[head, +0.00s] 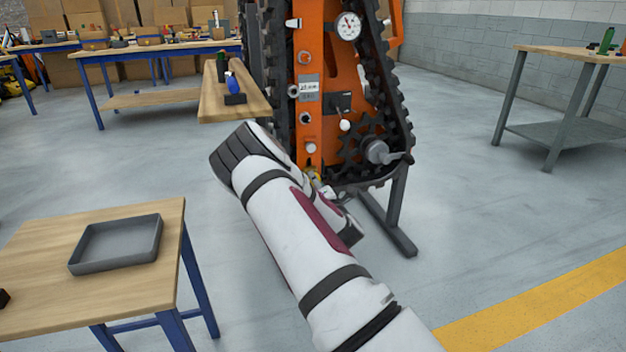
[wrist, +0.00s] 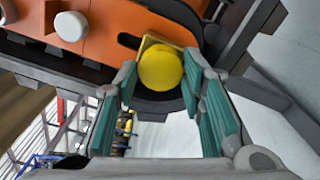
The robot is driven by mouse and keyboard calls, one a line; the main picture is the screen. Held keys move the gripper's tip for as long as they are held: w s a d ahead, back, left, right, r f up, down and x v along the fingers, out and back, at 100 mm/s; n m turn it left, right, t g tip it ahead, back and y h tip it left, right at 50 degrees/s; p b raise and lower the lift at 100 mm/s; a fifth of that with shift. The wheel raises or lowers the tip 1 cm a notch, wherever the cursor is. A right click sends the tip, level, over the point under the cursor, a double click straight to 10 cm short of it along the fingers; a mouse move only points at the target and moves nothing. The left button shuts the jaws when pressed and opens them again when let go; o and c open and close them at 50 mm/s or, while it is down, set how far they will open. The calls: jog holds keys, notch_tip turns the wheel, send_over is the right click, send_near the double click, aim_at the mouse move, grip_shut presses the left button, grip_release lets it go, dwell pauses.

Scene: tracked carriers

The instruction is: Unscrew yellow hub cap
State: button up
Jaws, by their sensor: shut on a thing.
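The yellow hub cap (wrist: 161,68) is round and sits at the lower end of the orange tracked carrier (wrist: 110,35) in the wrist view. My gripper (wrist: 160,85) has its green-padded fingers on either side of the cap, shut on it. A yellow bracket-like edge shows just behind the cap. In the head view, the orange carrier (head: 318,60) stands upright with its black track around it. My arm reaches to its lower end and hides most of the cap and the gripper; only a small bit of yellow (head: 311,172) shows.
A wooden table with a grey tray (head: 118,243) stands at the front left. A narrow wooden bench (head: 235,95) with a blue bottle is left of the carrier. Another table (head: 575,52) stands at the right. The carrier's stand leg (head: 385,225) reaches the floor. Open floor lies to the right.

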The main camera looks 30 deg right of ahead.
jog(key=shift+s, duration=0.25)
jog(key=shift+v, duration=1.2)
jog(key=shift+v, duration=1.75)
jog(key=shift+a+r, duration=0.1)
jog(key=o, duration=0.3)
jog(key=shift+c, duration=0.9)
